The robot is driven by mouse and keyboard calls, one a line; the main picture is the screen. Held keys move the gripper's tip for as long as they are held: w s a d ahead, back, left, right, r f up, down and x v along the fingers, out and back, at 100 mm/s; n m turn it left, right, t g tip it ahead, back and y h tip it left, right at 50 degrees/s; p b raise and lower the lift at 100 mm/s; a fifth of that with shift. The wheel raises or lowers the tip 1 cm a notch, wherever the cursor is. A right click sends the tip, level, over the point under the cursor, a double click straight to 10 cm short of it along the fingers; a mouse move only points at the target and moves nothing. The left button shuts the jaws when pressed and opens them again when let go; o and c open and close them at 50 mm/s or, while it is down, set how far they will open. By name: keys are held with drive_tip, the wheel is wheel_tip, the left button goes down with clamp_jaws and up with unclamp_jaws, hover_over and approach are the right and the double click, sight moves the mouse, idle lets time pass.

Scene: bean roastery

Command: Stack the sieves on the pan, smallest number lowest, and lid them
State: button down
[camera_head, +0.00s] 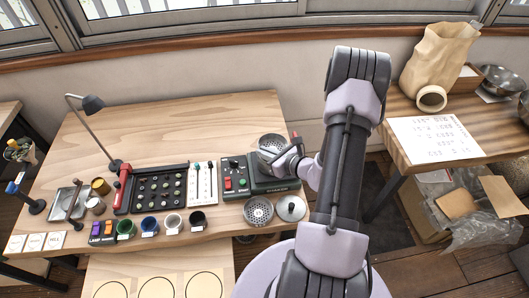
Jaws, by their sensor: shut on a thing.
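My gripper (272,154) is above the sieve shaker (238,180), a dark green box with red and green buttons, at the right of the table. It is shut on a round metal sieve (271,141) with a perforated face, over the shaker's right part. The gripper covers part of this sieve; I cannot tell whether it touches what is below. No pan can be made out under it. Another perforated sieve (258,211) lies in front of the shaker. The round metal lid (291,208) with a dark knob lies to its right. Numbers on the sieves are too small to read.
Several coloured cups (148,225) stand along the front. A lamp (93,105) stands at the left. The table's back is clear. A side table (490,140) holds a sack.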

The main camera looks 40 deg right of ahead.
drive_tip(key=shift+f+b, duration=0.4)
drive_tip(key=shift+f, duration=0.05)
drive_tip(key=c, duration=1.8)
unclamp_jaws()
drive_tip(key=shift+c, duration=0.2)
drive_tip(key=a+p+v, duration=0.1)
drive_tip(key=p+v, duration=0.1)
drive_tip(key=v, duration=0.9)
drive_tip(key=shift+d, duration=0.5)
